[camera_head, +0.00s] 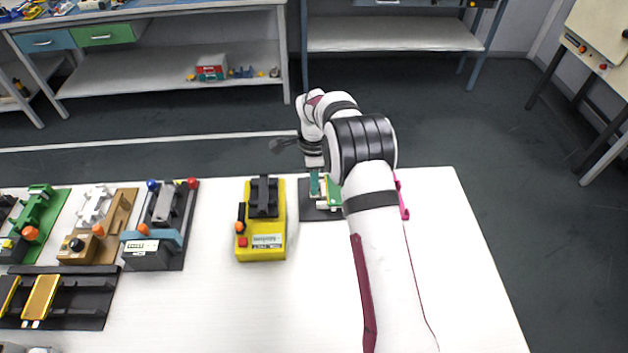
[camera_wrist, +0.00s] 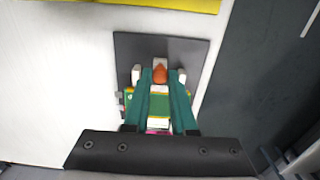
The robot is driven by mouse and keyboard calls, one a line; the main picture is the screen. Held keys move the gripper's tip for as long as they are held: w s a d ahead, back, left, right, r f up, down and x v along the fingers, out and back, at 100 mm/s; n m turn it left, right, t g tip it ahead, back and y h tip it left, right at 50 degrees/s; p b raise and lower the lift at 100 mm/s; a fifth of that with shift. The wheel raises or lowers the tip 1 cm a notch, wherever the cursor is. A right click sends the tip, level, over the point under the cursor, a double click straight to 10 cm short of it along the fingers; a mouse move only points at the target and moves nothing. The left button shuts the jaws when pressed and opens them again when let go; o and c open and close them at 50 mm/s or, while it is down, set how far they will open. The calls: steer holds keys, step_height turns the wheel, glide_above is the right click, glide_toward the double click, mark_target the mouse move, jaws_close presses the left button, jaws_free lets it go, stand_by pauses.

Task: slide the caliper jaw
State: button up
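The caliper, a green and white device with a pink part, lies on a dark base plate (camera_wrist: 127,52). In the wrist view an orange knob (camera_wrist: 159,76) shows at its far end, with white pieces beside and behind it. My gripper (camera_wrist: 161,72) reaches over the device with two teal fingers, which stand apart. The orange knob shows between their tips and nearly fills the gap. I cannot tell whether the fingers touch it. In the head view my gripper (camera_head: 315,185) is low over the plate (camera_head: 308,213), and my arm hides much of the device.
A yellow box (camera_head: 262,250) with a black cradle stands to the left. Farther left are a black fixture (camera_head: 147,257), a brown fixture (camera_head: 77,250), a green fixture (camera_head: 38,208) and a black tray (camera_head: 88,302). The front middle of the white table (camera_head: 230,310) is clear.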

mark_target(302, 198)
jaws_close()
stand_by(0.9)
steer(key=shift+a, duration=1.55)
steer(key=o, duration=0.7)
jaws_free()
step_height(302, 198, up, 16)
steer(key=shift+f, duration=0.1)
